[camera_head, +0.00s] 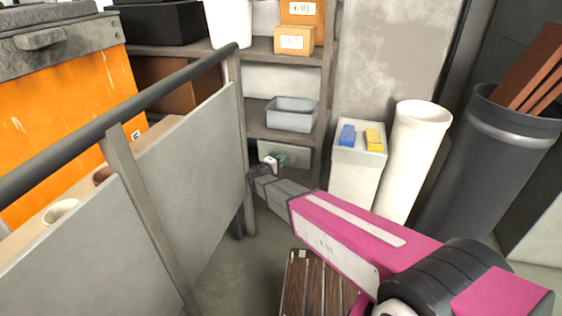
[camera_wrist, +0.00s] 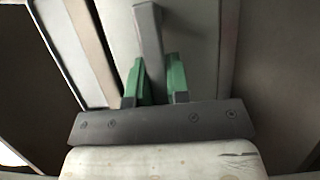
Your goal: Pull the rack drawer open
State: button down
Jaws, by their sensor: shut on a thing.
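In the head view my gripper (camera_head: 279,159) is small, at the drawer front, and my arm partly hides the drawer's lower part. I cannot tell how far the drawer stands out from the rack.
A grey-panelled railing (camera_head: 205,135) runs along the left, close to my arm. A white pedestal (camera_head: 355,175) with blue and yellow blocks stands to the right, beside a white cylinder (camera_head: 411,150) and a dark bin (camera_head: 470,165). A slatted wooden piece (camera_head: 312,285) lies below my arm.

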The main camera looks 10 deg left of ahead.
jog(key=s+a, duration=0.1)
jog(key=s, duration=1.2)
jog(key=s+a, duration=0.2)
jog(key=s, duration=1)
jog(key=shift+s+a, duration=0.3)
jog(key=shift+s, duration=0.1)
jog(key=c, duration=1.1)
grip_release()
jog(key=v, duration=1)
jog(key=shift+s+a+f, duration=0.1)
jog(key=shift+s+a, duration=0.1)
jog(key=shift+s, duration=0.15)
